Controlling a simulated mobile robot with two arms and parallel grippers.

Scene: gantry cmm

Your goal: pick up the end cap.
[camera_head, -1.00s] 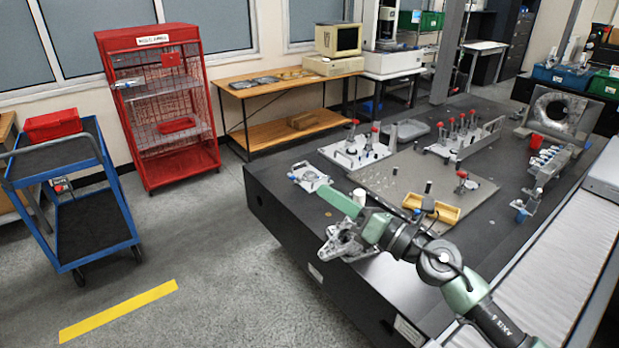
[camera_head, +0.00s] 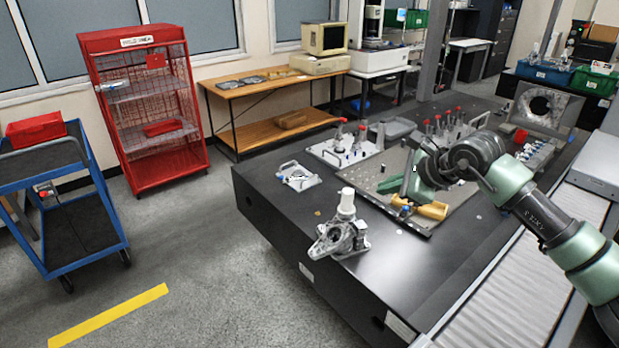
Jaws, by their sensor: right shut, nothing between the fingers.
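A grey metal casting (camera_head: 338,238) with a round opening stands at the near edge of the dark table. A pale cylinder (camera_head: 347,203) stands upright at it. I cannot tell for certain which part is the end cap. My right gripper (camera_head: 406,182) is to the right of the casting and further back, above the grey perforated plate. It is shut and empty, apart from the casting, and its fingertips are small and hard to make out. My left gripper is not in view.
A yellow block (camera_head: 433,211) lies on the perforated plate (camera_head: 380,196). A small fixture plate (camera_head: 298,176) and a plate with red-topped pins (camera_head: 326,152) lie behind the casting. The dark table (camera_head: 283,218) is bare around the casting's left side. A ribbed conveyor (camera_head: 500,300) runs at right.

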